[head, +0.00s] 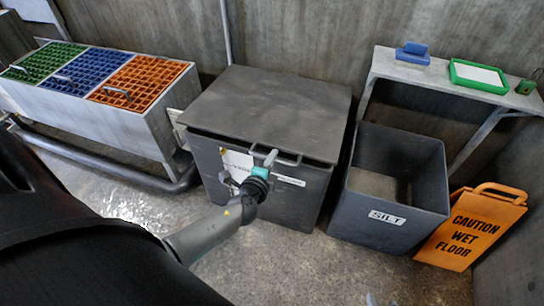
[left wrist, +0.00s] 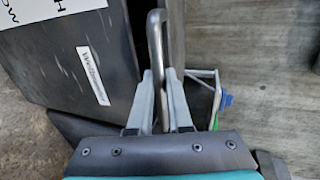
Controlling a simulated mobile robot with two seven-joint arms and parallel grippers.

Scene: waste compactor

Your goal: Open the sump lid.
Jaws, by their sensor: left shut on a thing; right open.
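The sump is a dark grey box (head: 292,205) in the middle of the head view. A metal bar handle (left wrist: 155,35) stands at the lid's front edge. My left gripper (head: 270,158) is at this handle, and in the left wrist view its two grey fingers (left wrist: 160,95) are shut on the bar. Only small pale tips of my right gripper (head: 382,299) show at the bottom edge of the head view, apart and away from the sump.
A dark bin marked SILT (head: 395,217) stands right of the sump, with an orange wet-floor sign (head: 470,230) beside it. A bench (head: 440,75) holds a blue item and a green tray. A trough with coloured grates (head: 90,75) and a pipe (head: 100,165) are left.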

